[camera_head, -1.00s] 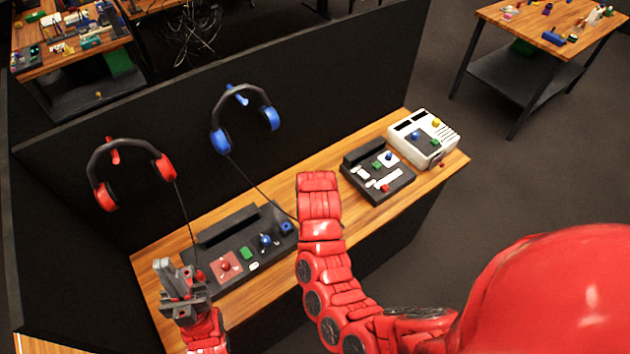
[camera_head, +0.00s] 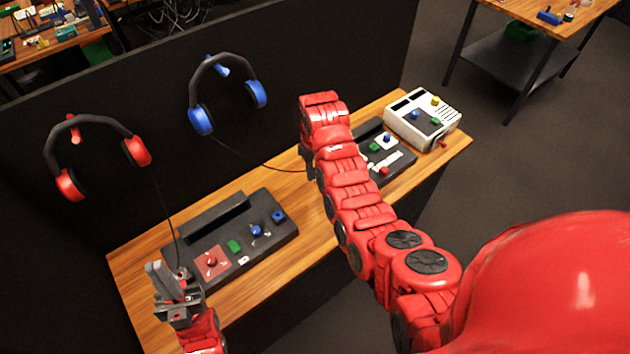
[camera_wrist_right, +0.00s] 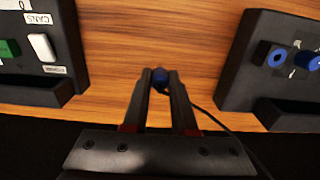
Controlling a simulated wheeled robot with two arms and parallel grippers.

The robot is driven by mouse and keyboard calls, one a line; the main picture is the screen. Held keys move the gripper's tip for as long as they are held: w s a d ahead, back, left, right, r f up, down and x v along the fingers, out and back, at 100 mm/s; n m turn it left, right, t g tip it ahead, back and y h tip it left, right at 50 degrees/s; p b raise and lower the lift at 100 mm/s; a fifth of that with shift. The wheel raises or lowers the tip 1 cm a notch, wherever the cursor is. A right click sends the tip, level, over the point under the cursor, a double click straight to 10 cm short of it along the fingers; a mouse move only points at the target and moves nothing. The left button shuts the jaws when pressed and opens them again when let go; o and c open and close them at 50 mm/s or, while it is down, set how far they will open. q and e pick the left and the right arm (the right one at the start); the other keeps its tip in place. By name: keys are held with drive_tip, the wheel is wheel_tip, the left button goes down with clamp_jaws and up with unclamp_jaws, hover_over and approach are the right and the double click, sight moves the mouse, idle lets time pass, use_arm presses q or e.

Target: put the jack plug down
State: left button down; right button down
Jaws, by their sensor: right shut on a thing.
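The blue jack plug (camera_wrist_right: 160,76) is between the fingertips of my right gripper (camera_wrist_right: 160,82), which is shut on it in the right wrist view. Bare wood lies beyond it; I cannot tell whether the plug touches the wood. In the head view my right gripper (camera_head: 308,168) is mostly hidden behind its red arm, between the two dark panels. The cable from the blue headphones (camera_head: 228,92) runs to it. The left panel (camera_head: 215,245) has a blue socket (camera_head: 278,215), with no plug seen in it. My left gripper (camera_head: 168,280) looks open by that panel's left end.
A second dark panel (camera_head: 385,160) and a white console (camera_head: 424,118) stand at the right of the wooden desk (camera_head: 303,222). Red headphones (camera_head: 98,133) hang on the dark partition, their cable reaching down near my left gripper. Bare wood lies between the panels.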

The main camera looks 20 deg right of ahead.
sight(315, 177)
drive_tip(key=f+p, duration=0.1)
drive_tip(key=w+f+p, duration=0.1)
drive_tip(key=shift+d+f, duration=0.2)
drive_tip(key=shift+f, duration=0.6)
drive_tip(key=shift+f, duration=0.15)
drive_tip(key=shift+f+b, duration=0.4)
drive_tip(key=shift+b, duration=0.1)
drive_tip(key=c, duration=0.7)
unclamp_jaws()
drive_tip(key=shift+r, duration=0.1)
